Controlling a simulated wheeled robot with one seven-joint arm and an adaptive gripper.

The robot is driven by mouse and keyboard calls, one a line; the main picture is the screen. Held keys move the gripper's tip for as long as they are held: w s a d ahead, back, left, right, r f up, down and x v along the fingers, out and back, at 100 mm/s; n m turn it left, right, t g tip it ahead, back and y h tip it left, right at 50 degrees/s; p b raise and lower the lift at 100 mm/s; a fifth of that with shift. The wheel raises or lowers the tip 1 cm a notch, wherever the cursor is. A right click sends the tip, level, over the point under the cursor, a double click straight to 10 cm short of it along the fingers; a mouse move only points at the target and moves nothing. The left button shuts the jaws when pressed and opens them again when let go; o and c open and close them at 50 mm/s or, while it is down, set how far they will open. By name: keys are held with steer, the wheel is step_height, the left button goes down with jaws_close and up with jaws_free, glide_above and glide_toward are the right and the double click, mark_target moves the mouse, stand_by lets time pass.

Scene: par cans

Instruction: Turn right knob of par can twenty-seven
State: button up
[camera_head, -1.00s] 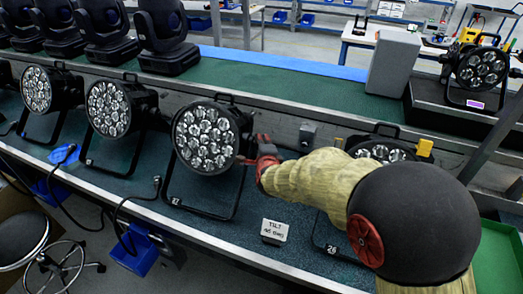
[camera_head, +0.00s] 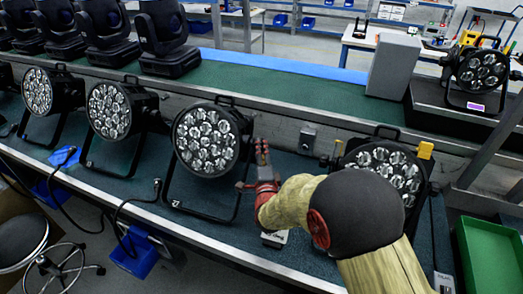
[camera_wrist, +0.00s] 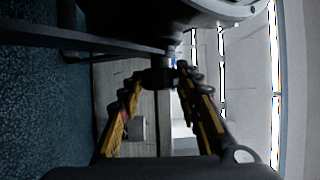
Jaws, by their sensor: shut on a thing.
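Par can twenty-seven (camera_head: 206,140) is the black lamp with several round lenses, standing on its bracket on the bench. Its floor label is small and reads like 27. My gripper (camera_head: 254,168) is at its right side, beside the bracket arm. In the wrist view my gripper's yellow-and-black fingers (camera_wrist: 160,82) close in on a small dark knob (camera_wrist: 158,77). A short metal shaft above the knob leads to the lamp body (camera_wrist: 180,12). In the head view the gripper hides the knob.
Another par can (camera_head: 385,165) stands to the right, partly behind my arm. Two more par cans (camera_head: 110,110) (camera_head: 38,90) stand to the left. A small sign (camera_head: 275,238) stands below my gripper. A green tray (camera_head: 490,255) is at far right.

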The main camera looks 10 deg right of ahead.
steer(key=shift+f, duration=0.1)
steer(key=o, duration=1.2)
steer(key=shift+c, duration=0.2)
steer(key=s+a, duration=0.2)
steer(key=s, duration=0.9)
steer(key=shift+s+f, duration=0.3)
steer(key=shift+s, duration=0.1)
